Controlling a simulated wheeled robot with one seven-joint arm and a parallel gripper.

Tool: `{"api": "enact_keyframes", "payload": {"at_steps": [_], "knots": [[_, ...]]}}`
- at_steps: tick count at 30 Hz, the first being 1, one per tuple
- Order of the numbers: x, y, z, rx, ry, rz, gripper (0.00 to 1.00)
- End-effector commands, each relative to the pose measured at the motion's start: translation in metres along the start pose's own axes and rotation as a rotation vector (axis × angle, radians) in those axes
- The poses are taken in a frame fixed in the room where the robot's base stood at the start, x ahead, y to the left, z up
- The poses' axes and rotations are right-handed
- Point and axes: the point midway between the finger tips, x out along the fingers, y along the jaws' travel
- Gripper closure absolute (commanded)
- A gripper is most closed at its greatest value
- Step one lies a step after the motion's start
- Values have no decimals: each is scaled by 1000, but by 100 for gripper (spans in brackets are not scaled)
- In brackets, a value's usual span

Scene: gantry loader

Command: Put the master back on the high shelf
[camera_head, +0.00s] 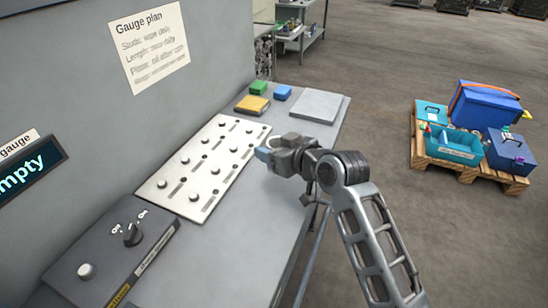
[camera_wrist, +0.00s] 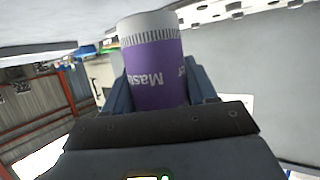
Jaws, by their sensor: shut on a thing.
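The master (camera_wrist: 155,80) is a purple cylinder with a pale end and a ring of fine marks, lettered "Mas…"; the lettering appears upside down in the wrist view. My gripper (camera_head: 264,154) is shut on it, with one blue-grey finger on each side. In the head view my gripper is over the right part of the grey bench, just right of the pale plate with pegs (camera_head: 205,165). I cannot make out a high shelf for certain in either view.
A wall panel stands at left. A loaded pallet (camera_head: 468,165) is on the otherwise open floor at right.

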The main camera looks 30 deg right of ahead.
Motion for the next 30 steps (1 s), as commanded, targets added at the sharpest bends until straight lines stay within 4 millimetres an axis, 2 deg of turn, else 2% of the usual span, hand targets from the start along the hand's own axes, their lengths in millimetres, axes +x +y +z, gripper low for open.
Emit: {"api": "enact_keyframes", "payload": {"at_steps": [6,19,20,27,30], "knots": [[10,0,27,2,-2,0,96],[13,0,34,0,0,0,96],[13,0,35,0,-2,0,43],[13,0,34,1,-2,0,20],[13,0,34,1,-2,0,18]]}}
